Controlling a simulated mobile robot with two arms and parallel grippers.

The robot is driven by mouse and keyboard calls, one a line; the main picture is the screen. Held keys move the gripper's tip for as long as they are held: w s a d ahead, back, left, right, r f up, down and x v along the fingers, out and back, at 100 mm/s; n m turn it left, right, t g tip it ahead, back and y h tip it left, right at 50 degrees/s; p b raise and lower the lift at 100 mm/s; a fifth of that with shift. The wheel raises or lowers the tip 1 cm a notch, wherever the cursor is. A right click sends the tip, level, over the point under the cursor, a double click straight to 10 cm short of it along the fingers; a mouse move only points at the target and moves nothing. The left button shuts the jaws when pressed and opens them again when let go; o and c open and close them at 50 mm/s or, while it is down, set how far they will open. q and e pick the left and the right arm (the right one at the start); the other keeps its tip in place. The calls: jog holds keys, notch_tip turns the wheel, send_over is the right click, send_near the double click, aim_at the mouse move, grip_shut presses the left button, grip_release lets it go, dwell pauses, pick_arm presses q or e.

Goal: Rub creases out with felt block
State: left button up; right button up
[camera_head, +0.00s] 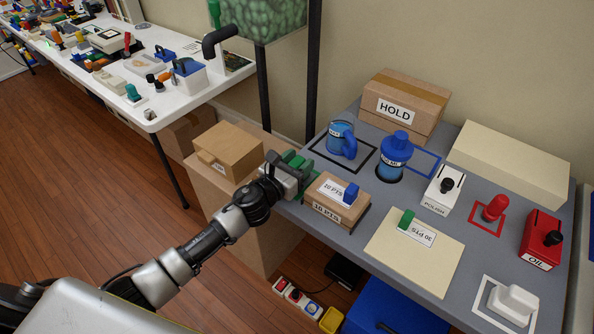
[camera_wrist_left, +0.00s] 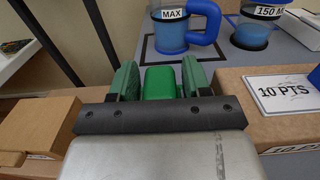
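My left gripper (camera_head: 293,170) is at the left edge of the grey table, just left of the cardboard block labelled 10 PTS (camera_head: 326,209). In the left wrist view its green fingers stand on both sides of a green block (camera_wrist_left: 160,83), with very little room between. I cannot tell whether they press on it or whether it is the felt block. No creases can be made out. My right gripper is not in view.
A blue-handled jug (camera_head: 341,140) and a blue bottle (camera_head: 396,153) stand behind. The HOLD box (camera_head: 405,106) is at the back. POLISH (camera_head: 441,190) and red OIL (camera_head: 541,239) containers stand to the right. A cardboard box (camera_head: 228,150) sits left of my gripper.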

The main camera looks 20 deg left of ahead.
pick_arm(q)
jog(key=c, duration=0.7)
jog(key=shift+r+p, duration=2.4)
jog(key=shift+r, duration=0.2)
jog(key=s+d+r+p, duration=0.1)
jog(key=d+r+p, duration=0.2)
jog(key=s+d+r+p, duration=0.2)
jog(key=d+r+p, duration=0.1)
jog(key=p, duration=0.1)
jog(key=s+d+r+p, duration=0.1)
jog(key=d+r+p, duration=0.2)
jog(key=d+p, duration=0.1)
jog(key=shift+s+r, duration=0.1)
jog(key=shift+s, duration=0.2)
